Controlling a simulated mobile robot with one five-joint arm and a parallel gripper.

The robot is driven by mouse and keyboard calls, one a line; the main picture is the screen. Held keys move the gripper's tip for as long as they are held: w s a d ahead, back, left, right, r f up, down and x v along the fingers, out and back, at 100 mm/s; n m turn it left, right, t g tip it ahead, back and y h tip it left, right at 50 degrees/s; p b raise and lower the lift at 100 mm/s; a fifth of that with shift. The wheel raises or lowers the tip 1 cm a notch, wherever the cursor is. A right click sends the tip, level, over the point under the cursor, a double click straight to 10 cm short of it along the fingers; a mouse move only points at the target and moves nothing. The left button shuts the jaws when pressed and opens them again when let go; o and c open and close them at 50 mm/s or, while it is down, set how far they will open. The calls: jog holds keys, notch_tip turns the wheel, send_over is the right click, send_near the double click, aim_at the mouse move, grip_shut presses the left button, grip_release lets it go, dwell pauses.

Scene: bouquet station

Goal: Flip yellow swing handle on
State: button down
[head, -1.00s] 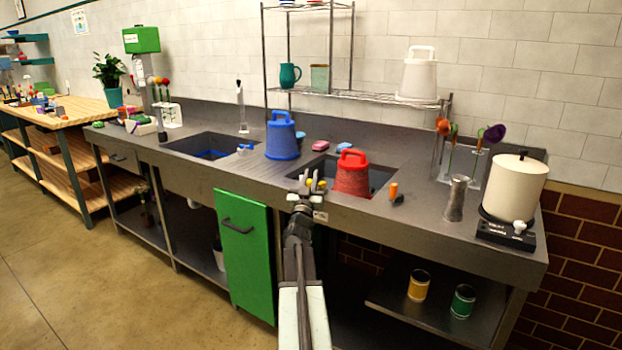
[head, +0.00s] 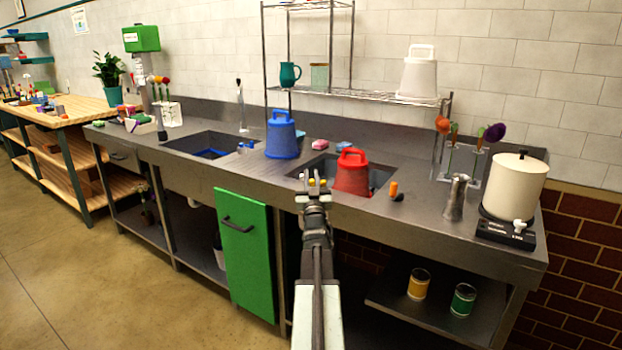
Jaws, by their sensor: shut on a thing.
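The yellow swing handle (head: 323,182) shows as small yellow bits at the front rim of the right sink, just left of the red bucket (head: 351,174). My gripper (head: 314,187) reaches up to it from the front and is shut on it. The jaws hide most of the handle, so its exact angle is hard to tell.
The red bucket stands in the right sink (head: 325,163), close to my gripper. A blue bucket (head: 281,136) stands on the counter behind left. An orange-topped item (head: 393,188) and a metal pitcher (head: 456,198) stand to the right. A green cabinet door (head: 242,250) is below left.

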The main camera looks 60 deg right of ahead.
jog(key=c, duration=1.3)
grip_release()
jog(key=b+v, duration=0.3)
jog(key=v, duration=0.5)
jog(key=shift+w, duration=0.1)
